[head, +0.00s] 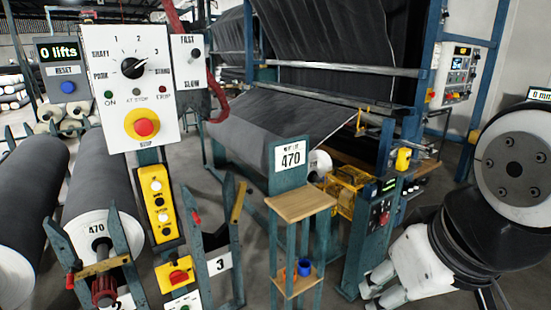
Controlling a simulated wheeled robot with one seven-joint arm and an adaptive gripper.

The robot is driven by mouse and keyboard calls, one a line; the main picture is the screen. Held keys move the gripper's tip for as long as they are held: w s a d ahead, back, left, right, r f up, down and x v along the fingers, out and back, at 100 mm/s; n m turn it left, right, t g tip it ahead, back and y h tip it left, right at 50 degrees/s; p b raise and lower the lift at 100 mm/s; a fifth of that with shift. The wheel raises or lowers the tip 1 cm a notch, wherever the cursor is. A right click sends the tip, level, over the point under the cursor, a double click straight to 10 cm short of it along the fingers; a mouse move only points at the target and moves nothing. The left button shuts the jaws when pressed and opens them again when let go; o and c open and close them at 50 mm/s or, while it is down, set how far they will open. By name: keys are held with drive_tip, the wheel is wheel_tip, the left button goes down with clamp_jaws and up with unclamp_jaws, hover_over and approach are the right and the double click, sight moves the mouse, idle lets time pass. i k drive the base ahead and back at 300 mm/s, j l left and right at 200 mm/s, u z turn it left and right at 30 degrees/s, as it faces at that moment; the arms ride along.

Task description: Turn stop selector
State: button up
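The stop selector (133,68) is a round black knob on a white control panel (116,92) at the upper left of the head view. Marks 1, 2 and 3 and words such as SHAFT, PARK and STAND surround it. Its white pointer line aims up and right, toward the 3. My gripper (378,286) is at the lower right, at the end of my white and black arm. It is well apart from the panel and touches nothing that I can see. Its pale fingers point left, but their spacing is unclear.
Below the selector are small lamps and a red stop button (145,127) on a yellow ring. A FAST/SLOW switch (195,54) is to its right. A wooden-topped stand (300,205) and the teal machine frame stand between my gripper and the panel. Grey rolls (104,185) lie at left.

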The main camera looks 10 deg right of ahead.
sight(133, 68)
drive_tip(key=u, duration=0.4)
drive_tip(key=i+j+u, duration=0.5)
drive_tip(key=i+u, duration=0.25)
drive_tip(key=i+j+u, duration=0.1)
drive_tip(key=i, duration=0.45)
drive_tip(key=i+j+u, duration=0.1)
drive_tip(key=i, duration=0.5)
drive_tip(key=j, duration=0.1)
